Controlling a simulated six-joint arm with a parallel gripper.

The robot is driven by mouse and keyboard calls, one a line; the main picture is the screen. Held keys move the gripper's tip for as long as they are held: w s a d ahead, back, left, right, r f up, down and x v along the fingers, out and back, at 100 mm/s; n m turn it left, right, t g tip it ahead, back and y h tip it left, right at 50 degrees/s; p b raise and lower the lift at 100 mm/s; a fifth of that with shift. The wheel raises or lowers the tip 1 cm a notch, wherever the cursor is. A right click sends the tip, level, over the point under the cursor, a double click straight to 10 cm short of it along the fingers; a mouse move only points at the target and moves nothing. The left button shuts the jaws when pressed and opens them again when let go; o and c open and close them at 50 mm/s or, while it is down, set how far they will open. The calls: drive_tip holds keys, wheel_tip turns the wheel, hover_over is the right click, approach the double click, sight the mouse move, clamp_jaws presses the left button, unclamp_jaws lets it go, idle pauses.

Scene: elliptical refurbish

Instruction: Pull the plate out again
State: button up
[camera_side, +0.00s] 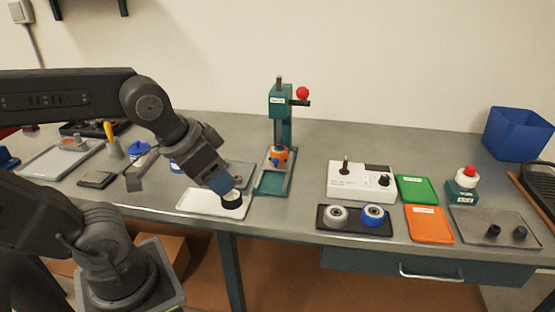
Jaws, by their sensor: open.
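A teal press (278,107) with a red-knobbed lever stands at the back middle of the bench. An orange and blue part (278,157) sits low in it. A flat plate-like base (271,184) extends toward the front beneath that part; I cannot tell whether it slides. My gripper (223,188) is open, left of the press, low over a white tray (208,207). A black cup-like piece with a pale top (232,200) stands on the tray, just below my gripper. My wrist hides part of the tray, and the fingertips are hard to make out.
Right of the press are a white control box (347,181), a dark tray with two rollers (327,229), a green plate (417,189), an orange plate (430,224) and a red-topped button (463,180). A grey tray (500,220) and blue bin (518,134) stand far right.

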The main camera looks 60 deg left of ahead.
drive_tip(key=w+a+n+y, duration=0.1)
drive_tip(key=w+a, duration=0.3)
drive_tip(key=w, duration=0.2)
drive_tip(key=w+a+n, duration=0.1)
drive_tip(key=w+a, duration=0.3)
drive_tip(key=w, duration=0.3)
drive_tip(key=n+g, duration=0.2)
drive_tip(key=n, duration=0.1)
approach(275, 159)
drive_tip(key=shift+m+t+y, duration=0.3)
drive_tip(key=shift+y, duration=0.1)
drive_tip(key=x, duration=0.9)
drive_tip(key=shift+s+d+f, duration=0.1)
drive_tip(key=shift+s+d, duration=0.15)
drive_tip(key=shift+d, duration=0.1)
clamp_jaws()
